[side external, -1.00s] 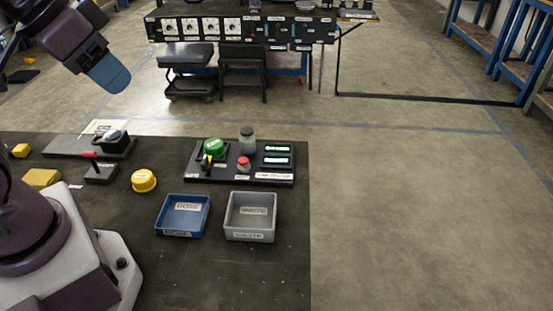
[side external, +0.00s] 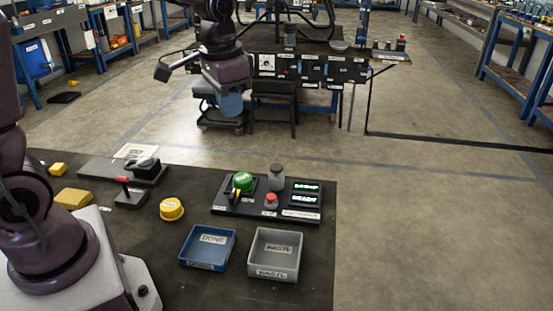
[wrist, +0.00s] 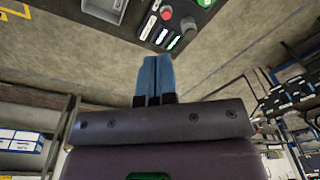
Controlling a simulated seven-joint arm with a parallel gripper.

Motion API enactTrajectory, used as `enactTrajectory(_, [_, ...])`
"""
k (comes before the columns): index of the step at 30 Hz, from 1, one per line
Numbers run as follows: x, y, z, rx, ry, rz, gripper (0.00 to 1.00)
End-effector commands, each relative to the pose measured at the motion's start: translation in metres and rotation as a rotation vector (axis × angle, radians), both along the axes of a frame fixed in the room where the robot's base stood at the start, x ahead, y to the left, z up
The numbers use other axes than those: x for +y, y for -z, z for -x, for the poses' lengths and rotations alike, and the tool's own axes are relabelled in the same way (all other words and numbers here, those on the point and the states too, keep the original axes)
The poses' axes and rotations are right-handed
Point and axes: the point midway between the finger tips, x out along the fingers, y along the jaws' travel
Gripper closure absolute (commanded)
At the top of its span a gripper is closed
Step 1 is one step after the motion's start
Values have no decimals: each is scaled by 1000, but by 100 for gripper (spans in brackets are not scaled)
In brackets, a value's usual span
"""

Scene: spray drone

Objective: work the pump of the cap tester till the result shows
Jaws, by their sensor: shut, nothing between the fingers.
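The tester board (side external: 235,210) lies on the dark table. It carries a round green cap (side external: 243,181), a small yellow-and-black lever (side external: 235,198), a grey bottle-like cylinder (side external: 277,177) and a red-topped button (side external: 271,201). Two lit displays stand at its right: the upper one (side external: 306,187) has green text too small to read, and the lower one (side external: 305,199) seems to read READY. I cannot tell which part is the pump. My gripper (side external: 230,104), with blue fingers, is high above and apart from the board. In the wrist view its fingers (wrist: 157,75) are shut and empty.
A blue bin (side external: 190,258) and a grey bin (side external: 272,276) sit in front of the board. A yellow round piece (side external: 171,209), a red-handled lever block (side external: 129,194) and a yellow block (side external: 73,198) lie to the left. The table's front middle is clear.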

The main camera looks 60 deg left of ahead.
Motion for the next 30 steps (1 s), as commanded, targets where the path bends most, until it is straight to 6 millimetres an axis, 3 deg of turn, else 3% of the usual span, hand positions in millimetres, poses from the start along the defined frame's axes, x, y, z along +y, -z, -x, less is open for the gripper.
enactTrajectory(3, [14,22,-33,54,73,3,100])
enactTrajectory(12, [48,81,-106,131,345,20,100])
enactTrajectory(15, [55,88,-128,123,470,15,100])
enactTrajectory(17, [57,80,-139,101,546,1,100])
enactTrajectory(19, [59,69,-145,84,617,-14,100])
enactTrajectory(30, [58,69,-142,94,703,-14,100])
